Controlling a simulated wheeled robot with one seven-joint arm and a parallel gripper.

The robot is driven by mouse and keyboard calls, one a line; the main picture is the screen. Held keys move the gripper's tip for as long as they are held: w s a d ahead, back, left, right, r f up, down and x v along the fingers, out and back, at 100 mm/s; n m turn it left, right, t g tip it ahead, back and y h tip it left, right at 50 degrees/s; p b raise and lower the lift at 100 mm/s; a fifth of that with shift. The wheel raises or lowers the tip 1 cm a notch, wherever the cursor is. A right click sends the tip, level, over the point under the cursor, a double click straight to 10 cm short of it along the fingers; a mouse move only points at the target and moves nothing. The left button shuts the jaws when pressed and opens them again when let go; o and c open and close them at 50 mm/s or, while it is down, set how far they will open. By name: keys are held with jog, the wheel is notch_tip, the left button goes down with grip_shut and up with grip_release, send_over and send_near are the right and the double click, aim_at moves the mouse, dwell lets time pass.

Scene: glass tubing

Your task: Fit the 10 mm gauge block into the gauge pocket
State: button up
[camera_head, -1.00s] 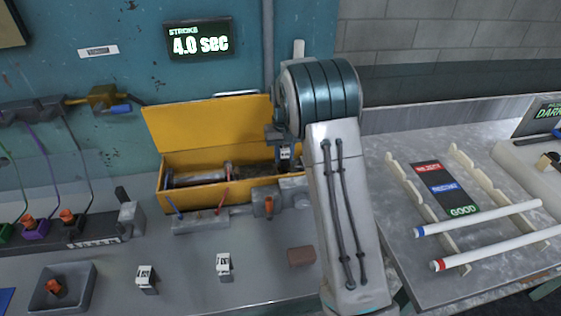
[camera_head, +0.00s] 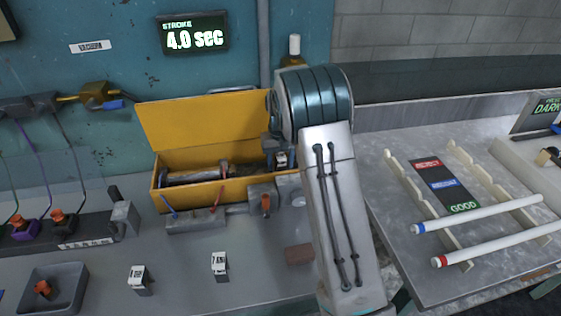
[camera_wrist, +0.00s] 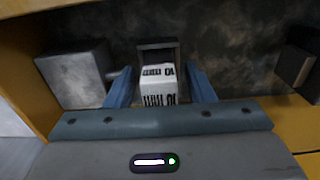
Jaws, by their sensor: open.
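The 10 mm gauge block (camera_wrist: 157,93) is white with "10 mm" markings. It sits between my gripper's blue fingers in the wrist view, with a small gap on each side. My gripper (camera_wrist: 160,87) is open around it. A dark square frame (camera_wrist: 157,46), seemingly the gauge pocket, stands at the block's far end; how deep the block sits in it I cannot tell. In the head view the block (camera_head: 281,159) shows small and white at the right end of the open yellow box (camera_head: 215,193), below my wrist.
Two other labelled white blocks (camera_head: 138,274) (camera_head: 219,262) stand on the grey bench. A grey block (camera_wrist: 75,78) is left of my fingers and a dark one (camera_wrist: 296,66) is right. A brown piece (camera_head: 299,254) lies near my arm. White tubes (camera_head: 475,215) rest on the right table.

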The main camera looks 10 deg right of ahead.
aim_at(281, 155)
notch_tip(281, 155, up, 12)
jog(key=shift+b, duration=0.4)
jog(key=s+r+t, duration=0.1)
jog(key=s+r, duration=0.2)
jog(key=s, duration=0.9)
jog(key=s+r+t, duration=0.1)
jog(key=s+r, duration=0.2)
jog(key=s, duration=0.9)
jog(key=s+f+t, duration=0.1)
jog(key=s+f, duration=0.3)
jog(key=s, duration=0.6)
jog(key=shift+f, duration=0.2)
